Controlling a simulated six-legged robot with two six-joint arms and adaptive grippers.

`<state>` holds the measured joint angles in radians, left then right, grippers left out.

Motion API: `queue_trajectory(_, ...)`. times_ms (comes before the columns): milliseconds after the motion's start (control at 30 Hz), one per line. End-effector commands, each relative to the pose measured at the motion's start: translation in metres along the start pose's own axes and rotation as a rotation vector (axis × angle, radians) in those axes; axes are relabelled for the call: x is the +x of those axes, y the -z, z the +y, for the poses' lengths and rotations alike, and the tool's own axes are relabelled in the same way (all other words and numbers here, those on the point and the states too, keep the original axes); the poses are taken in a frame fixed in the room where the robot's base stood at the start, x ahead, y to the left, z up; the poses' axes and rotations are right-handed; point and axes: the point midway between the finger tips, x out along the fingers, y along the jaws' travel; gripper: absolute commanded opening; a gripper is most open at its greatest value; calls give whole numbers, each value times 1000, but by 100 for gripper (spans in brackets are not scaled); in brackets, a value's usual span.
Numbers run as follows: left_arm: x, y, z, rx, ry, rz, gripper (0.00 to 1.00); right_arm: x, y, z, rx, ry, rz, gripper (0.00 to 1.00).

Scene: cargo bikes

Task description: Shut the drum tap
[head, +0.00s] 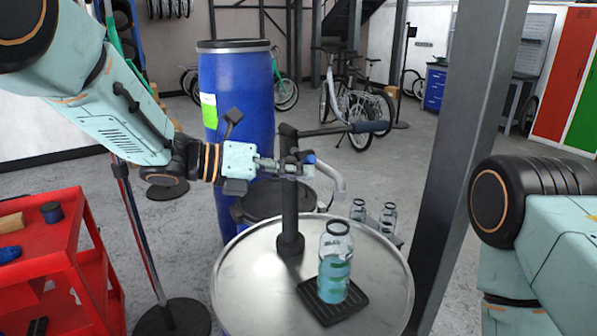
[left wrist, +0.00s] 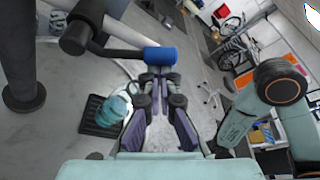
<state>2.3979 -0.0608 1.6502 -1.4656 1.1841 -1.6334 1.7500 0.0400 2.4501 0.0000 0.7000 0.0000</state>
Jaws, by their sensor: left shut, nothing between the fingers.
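A steel-topped drum (head: 250,285) stands in front of me with a dark upright pump column (head: 290,215) on its lid. A grey spout (head: 338,178) bends down from the column's top. A small blue tap part (head: 310,158) shows at the spout's root. My left gripper (head: 300,166) is shut and empty beside it, fingertips close against the fittings. In the left wrist view, a blue cylinder (left wrist: 160,56) lies just beyond the fingertips (left wrist: 158,76); I cannot tell whether they touch. The fingers partly hide the tap. My right arm shows at the right, its gripper out of view.
A clear bottle with bluish liquid (head: 334,250) stands on a black mat (head: 318,308). A blue drum (head: 240,110) is behind, a red cart (head: 50,258) left, and a steel post (head: 462,140) right.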

Motion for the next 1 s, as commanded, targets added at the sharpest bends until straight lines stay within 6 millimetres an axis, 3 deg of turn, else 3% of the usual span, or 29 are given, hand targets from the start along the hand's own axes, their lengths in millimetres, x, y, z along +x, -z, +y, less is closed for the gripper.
queue_trajectory(200, -6, -17, -6, -186, 66, -2, 0, -16, 0, 0, 0, 0, 0, 48)
queue_trajectory(533, -12, -33, -9, -407, 142, -1, 0, -22, 0, 0, 0, 0, 0, 48)
queue_trajectory(1000, -15, -42, -8, -413, 143, -1, 0, -22, 0, 0, 0, 0, 0, 48)
